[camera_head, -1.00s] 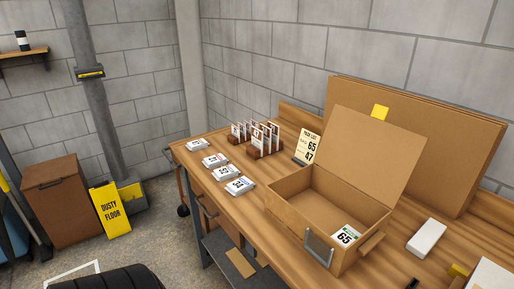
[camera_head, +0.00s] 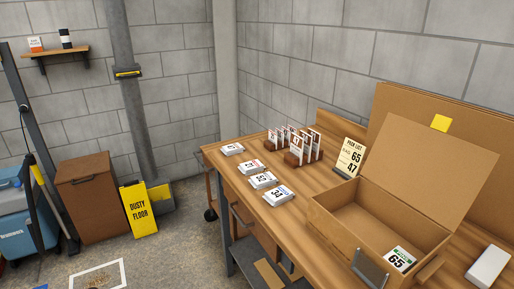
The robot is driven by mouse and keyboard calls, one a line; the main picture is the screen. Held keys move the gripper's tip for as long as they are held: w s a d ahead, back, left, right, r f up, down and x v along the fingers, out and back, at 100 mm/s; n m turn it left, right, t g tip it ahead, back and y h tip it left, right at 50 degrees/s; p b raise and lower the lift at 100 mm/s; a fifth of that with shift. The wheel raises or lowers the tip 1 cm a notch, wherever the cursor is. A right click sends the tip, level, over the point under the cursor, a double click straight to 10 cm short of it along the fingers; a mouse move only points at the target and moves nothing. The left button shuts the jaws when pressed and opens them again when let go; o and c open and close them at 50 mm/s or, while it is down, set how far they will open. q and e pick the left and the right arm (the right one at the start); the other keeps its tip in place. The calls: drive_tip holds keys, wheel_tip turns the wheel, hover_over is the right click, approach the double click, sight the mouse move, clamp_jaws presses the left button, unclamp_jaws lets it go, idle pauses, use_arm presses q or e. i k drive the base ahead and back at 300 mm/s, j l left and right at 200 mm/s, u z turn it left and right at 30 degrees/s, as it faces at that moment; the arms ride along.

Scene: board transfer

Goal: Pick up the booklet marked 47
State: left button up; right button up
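Several white booklets stand upright in a brown wooden rack (camera_head: 291,159) on the workbench; the front one (camera_head: 297,150) carries a dark number that looks like 47, but it is too small to be sure. Several more booklets lie flat in a row along the bench's left side, the nearest (camera_head: 278,196) with a number that looks like 34. The booklet marked 65 (camera_head: 400,258) lies inside the open cardboard box (camera_head: 336,226). A pick list card (camera_head: 350,157) shows 65 and 47. Neither of my grippers is in view.
The wooden workbench (camera_head: 316,193) runs along the block wall. A white box (camera_head: 487,266) sits to the right of the cardboard box. On the floor at left are a yellow dusty-floor sign (camera_head: 139,210), a brown cabinet (camera_head: 90,196) and a blue bin (camera_head: 14,222).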

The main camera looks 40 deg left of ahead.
sight(297, 146)
drive_tip(key=j+u, duration=0.25)
drive_tip(key=u, duration=0.2)
drive_tip(key=i+j+u, duration=0.1)
drive_tip(key=u, duration=0.3)
drive_tip(key=i+j+z, duration=0.15)
drive_tip(key=z, duration=0.35)
drive_tip(key=j+z, duration=0.5)
drive_tip(key=i+j+z, duration=0.1)
drive_tip(key=j+z, duration=0.2)
drive_tip(key=z, duration=0.15)
